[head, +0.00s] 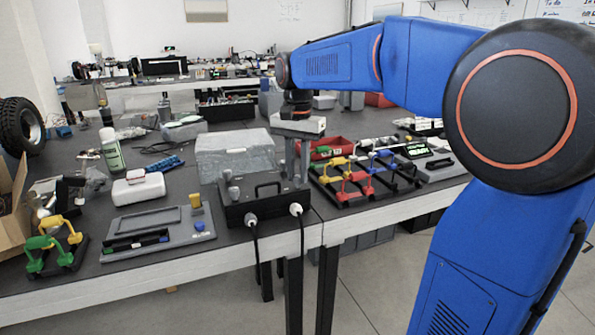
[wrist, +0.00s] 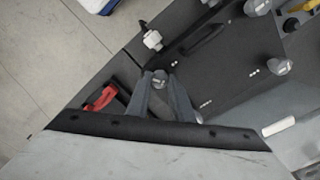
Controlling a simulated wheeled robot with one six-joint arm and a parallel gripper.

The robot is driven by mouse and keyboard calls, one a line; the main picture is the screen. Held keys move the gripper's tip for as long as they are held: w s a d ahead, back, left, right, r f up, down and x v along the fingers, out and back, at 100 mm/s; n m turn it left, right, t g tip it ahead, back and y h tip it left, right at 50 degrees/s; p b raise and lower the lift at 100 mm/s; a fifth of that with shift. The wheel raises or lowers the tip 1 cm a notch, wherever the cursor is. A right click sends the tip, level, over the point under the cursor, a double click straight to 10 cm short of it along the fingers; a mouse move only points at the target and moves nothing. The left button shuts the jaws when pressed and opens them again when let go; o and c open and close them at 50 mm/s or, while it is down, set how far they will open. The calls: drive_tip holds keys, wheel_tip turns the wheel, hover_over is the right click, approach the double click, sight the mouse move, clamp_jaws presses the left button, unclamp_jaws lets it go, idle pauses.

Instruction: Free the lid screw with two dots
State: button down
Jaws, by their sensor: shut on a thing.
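The black chassis (head: 265,210) stands at the table's front edge, its lid (wrist: 225,60) on top with a dark handle. Grey round lid screws sit near the lid's corners; two (wrist: 282,66) (wrist: 257,7) show clear of my gripper. My gripper (wrist: 160,80) points down at the lid's right front corner in the head view (head: 297,178). Its fingers are shut on a grey lid screw (wrist: 159,76). Pale dots (wrist: 257,71) mark the lid beside one free screw, and another row (wrist: 206,104) lies near my fingers.
White cable plugs (head: 251,219) stick out of the chassis front. A grey block (head: 235,150) stands behind it. A rack with red and yellow handles (head: 355,185) is close on the right. A grey tray (head: 160,228) lies to the left.

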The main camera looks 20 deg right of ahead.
sight(298, 176)
drive_tip(key=n, duration=0.6)
drive_tip(key=shift+n, duration=0.3)
drive_tip(key=n, duration=0.6)
idle(0.4)
drive_tip(key=c, duration=1.6)
unclamp_jaws()
drive_tip(key=shift+o, duration=0.2)
drive_tip(key=shift+r, duration=0.15)
wheel_tip(298, 176, up, 17)
